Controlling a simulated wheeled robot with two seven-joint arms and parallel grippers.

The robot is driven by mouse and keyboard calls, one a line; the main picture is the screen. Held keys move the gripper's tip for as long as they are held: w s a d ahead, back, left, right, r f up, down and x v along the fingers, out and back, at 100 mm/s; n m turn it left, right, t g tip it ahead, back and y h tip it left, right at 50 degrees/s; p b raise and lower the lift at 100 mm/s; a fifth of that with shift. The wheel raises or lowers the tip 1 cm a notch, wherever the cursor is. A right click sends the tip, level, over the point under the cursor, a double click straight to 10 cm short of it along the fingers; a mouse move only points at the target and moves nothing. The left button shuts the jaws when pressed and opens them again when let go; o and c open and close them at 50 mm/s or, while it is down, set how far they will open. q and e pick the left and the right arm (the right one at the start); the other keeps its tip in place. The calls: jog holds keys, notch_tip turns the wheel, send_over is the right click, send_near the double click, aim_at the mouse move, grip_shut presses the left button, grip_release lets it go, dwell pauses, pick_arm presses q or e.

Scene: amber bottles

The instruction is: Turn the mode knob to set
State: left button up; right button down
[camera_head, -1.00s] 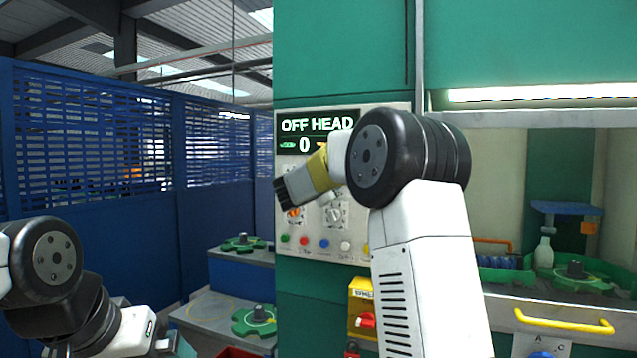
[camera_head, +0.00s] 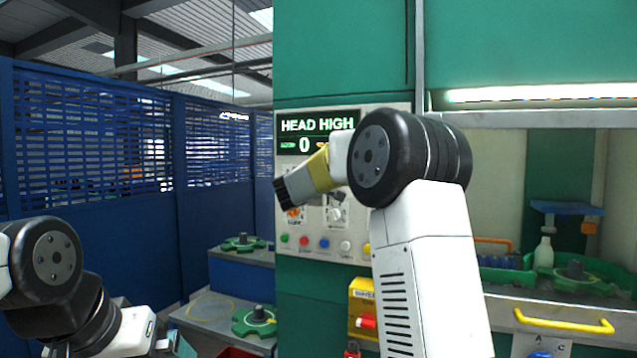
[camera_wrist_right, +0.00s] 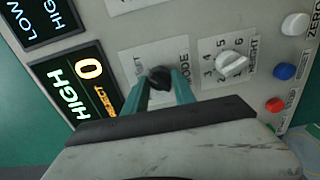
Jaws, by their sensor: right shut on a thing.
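The control panel (camera_head: 345,245) is pale grey, on a green machine wall. My right gripper (camera_wrist_right: 160,88) has its two teal fingers closed on the black mode knob (camera_wrist_right: 160,76), beside the MODE label. A partly hidden label ending in "ET" is on the other side of the knob. Where the knob points cannot be told. In the head view my right gripper (camera_head: 283,190) reaches the panel and hides the knob. The display (camera_head: 315,135) reads "HEAD HIGH" and 0. My left gripper (camera_head: 172,346) is low at the left, its fingers unclear.
White, blue and red buttons (camera_wrist_right: 284,71) line the panel nearby. A yellow box (camera_head: 362,300) is below the panel. A yellow handle (camera_head: 563,322) is at the lower right.

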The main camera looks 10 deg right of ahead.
jog(key=shift+f, duration=0.1)
dwell(0.3)
jog(key=c, duration=1)
grip_release()
jog(key=shift+c, duration=0.2)
jog(key=v, duration=0.7)
jog(key=shift+s+a, duration=0.25)
jog(key=shift+s, duration=0.1)
